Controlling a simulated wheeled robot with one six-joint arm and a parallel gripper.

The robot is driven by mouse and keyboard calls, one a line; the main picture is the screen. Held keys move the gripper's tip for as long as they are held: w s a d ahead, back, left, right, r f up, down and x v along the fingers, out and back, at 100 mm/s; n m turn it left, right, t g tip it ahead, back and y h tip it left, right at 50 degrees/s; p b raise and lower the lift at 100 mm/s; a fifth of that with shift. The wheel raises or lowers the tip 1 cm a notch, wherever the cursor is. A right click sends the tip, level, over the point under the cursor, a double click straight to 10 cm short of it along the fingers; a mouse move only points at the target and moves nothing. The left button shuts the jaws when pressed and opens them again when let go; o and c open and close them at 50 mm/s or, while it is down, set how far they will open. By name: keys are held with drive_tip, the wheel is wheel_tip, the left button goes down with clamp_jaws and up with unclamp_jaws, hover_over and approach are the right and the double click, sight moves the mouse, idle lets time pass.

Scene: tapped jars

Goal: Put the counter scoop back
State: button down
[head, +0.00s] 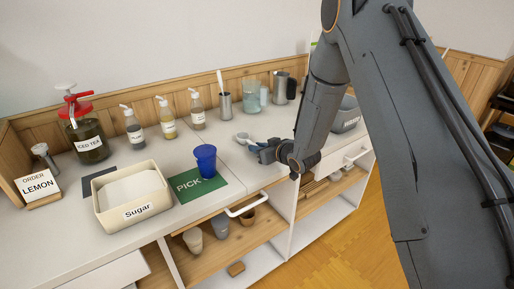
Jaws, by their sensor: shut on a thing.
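My gripper (258,149) reaches in from the right, low over the counter behind the blue cup. It is shut on the scoop (242,137), a small pale thing with a bluish handle at the jaws. The jaws hide part of the handle. I cannot tell whether the scoop touches the counter (180,150). The cream sugar bin (134,211), labelled "Sugar", stands at the front left with white sugar in it. A grey bin (347,117) with a partly hidden label stands at the right, partly behind my arm.
A blue cup (206,162) stands on the green pick-up mat (186,187). The iced tea jar (89,144), several pump bottles (166,119) and metal cups (224,106) line the back. A lemon order sign (39,187) stands at left. Open shelves (222,252) lie below the counter.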

drive_tip(key=c, duration=1.6)
unclamp_jaws()
drive_tip(key=shift+s, duration=0.1)
